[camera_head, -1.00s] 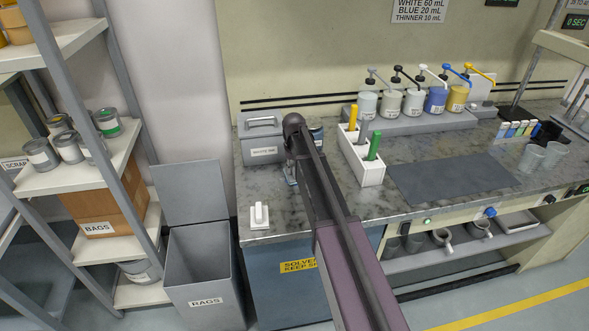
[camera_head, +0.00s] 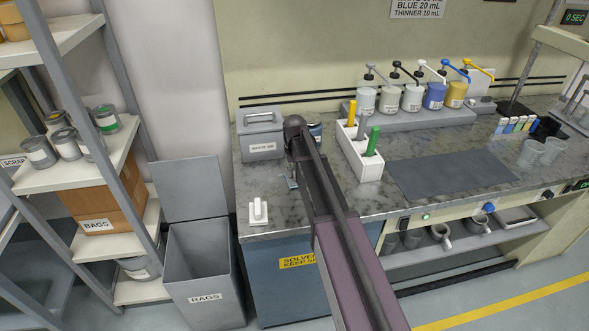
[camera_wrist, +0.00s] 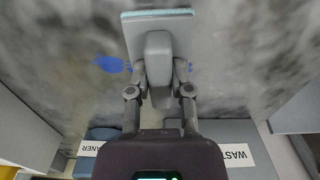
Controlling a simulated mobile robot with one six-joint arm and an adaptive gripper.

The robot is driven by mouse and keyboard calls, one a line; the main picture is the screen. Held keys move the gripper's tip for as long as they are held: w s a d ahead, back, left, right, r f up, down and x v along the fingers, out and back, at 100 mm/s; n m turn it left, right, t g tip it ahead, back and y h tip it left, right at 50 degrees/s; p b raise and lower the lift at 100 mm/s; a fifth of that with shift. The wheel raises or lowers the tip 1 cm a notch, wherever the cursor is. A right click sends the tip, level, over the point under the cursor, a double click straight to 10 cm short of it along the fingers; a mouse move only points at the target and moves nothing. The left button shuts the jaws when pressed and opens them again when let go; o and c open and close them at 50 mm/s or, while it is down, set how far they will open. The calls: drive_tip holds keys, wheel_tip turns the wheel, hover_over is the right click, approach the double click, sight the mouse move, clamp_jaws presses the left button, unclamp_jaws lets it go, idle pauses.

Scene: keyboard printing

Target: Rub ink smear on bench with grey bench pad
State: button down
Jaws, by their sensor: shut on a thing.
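My gripper (camera_wrist: 160,92) is shut on the upright handle of the grey bench pad (camera_wrist: 158,60) in the wrist view. The pad has a flat grey plate with a pale teal edge. The blue ink smear (camera_wrist: 110,64) lies on the mottled grey bench, mostly just left of the pad; a small bit of blue shows close by the handle's right side. Whether the pad touches the bench is hard to tell. In the head view my arm hides most of the gripper, and only a little of the pad (camera_head: 291,182) shows; the smear cannot be made out there.
A white handled pad (camera_head: 258,212) lies at the bench's front left corner. A grey waste box (camera_head: 262,145) stands behind, with a blue cleaner container (camera_wrist: 100,134) beside it. A white holder (camera_head: 368,170) with coloured handles and a dark mat (camera_head: 450,176) are to the right.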

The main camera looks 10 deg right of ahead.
idle(0.4)
drive_tip(key=shift+d+f, duration=0.15)
drive_tip(key=shift+d, duration=0.7)
drive_tip(key=shift+w, duration=2)
drive_tip(key=shift+s+d, duration=0.1)
drive_tip(key=shift+d, duration=0.75)
drive_tip(key=shift+s, duration=0.15)
